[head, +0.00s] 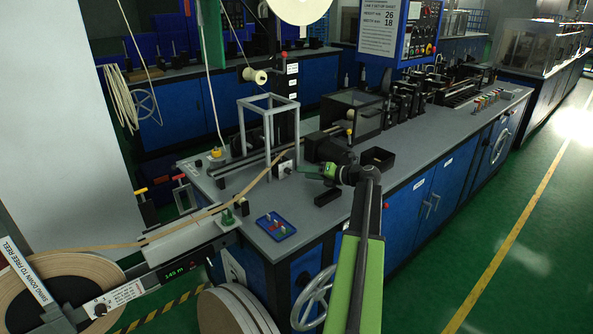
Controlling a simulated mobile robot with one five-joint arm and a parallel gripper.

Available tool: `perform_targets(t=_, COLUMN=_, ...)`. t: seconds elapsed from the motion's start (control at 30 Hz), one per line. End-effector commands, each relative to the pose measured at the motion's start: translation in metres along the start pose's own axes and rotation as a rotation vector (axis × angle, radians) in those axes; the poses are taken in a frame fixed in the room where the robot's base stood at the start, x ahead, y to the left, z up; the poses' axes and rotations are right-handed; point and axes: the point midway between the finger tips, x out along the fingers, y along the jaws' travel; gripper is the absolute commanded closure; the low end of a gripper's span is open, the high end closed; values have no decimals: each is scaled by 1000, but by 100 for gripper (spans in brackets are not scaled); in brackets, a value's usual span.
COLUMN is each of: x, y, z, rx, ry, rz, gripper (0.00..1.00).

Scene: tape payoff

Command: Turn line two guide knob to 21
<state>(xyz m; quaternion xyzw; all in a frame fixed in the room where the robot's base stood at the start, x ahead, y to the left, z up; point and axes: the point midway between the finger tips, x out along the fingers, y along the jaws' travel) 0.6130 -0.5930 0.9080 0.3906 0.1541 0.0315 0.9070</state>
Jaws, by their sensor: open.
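A small light-grey block with a dark knob (281,169) stands on the grey bench top (250,196), beside the brown tape strip and the grey frame. It looks like the guide knob, but its scale and setting are too small to read. My gripper (311,172) is open, just right of the block, with its fingers pointing left toward it. A small gap seems to lie between them. A white set-up sheet (390,27) above the bench shows the numbers 26 and 18.
A grey open frame (268,118) rises behind the block. A blue tray (276,226) with small items lies in front, and a black box (377,158) stands to the right. A large tape reel (88,272) is at lower left. Green floor is free at right.

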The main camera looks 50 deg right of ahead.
Motion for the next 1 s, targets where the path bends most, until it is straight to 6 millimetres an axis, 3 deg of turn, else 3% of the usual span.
perform_targets(t=0.03, x=-18, y=3, z=2, rx=1, ry=-3, rz=-2, gripper=57)
perform_targets(t=0.2, x=-64, y=3, z=2, rx=0, ry=-2, rz=-2, gripper=57)
perform_targets(t=0.4, x=-101, y=2, z=1, rx=0, ry=0, rz=-1, gripper=57)
perform_targets(t=0.57, x=-111, y=0, z=0, rx=-1, ry=1, rz=0, gripper=57)
perform_targets(t=1.0, x=-111, y=0, z=0, rx=-1, ry=1, rz=0, gripper=57)
